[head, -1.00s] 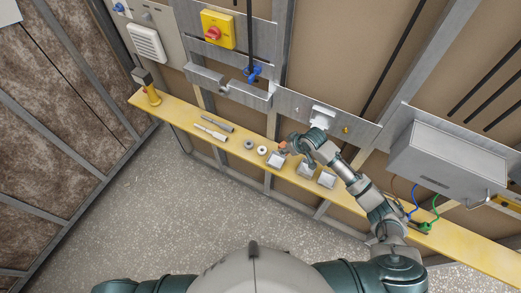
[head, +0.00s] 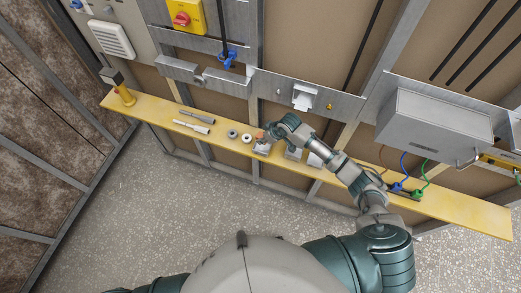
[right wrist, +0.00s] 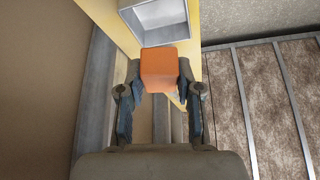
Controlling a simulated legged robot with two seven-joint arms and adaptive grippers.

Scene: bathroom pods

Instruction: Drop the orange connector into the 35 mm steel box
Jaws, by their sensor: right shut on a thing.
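My right gripper (head: 268,136) is shut on the orange connector (head: 260,136), a block held between both fingers in the right wrist view (right wrist: 165,70). In the head view it is at the leftmost of three square steel boxes (head: 262,149), by its back edge. The right wrist view shows an open, empty steel box (right wrist: 158,22) just beyond the connector; the connector appears outside its opening. The other boxes are the middle one (head: 293,153) and the right one (head: 314,160), partly behind my arm. I cannot read which is 35 mm. My left gripper is out of view.
The boxes stand on a narrow yellow shelf (head: 155,112). Left of them are two round rings (head: 239,136), a screwdriver-like tool (head: 195,128) and a yellow-handled tool (head: 122,92). A grey cabinet (head: 435,125) is at right. The wall is close behind.

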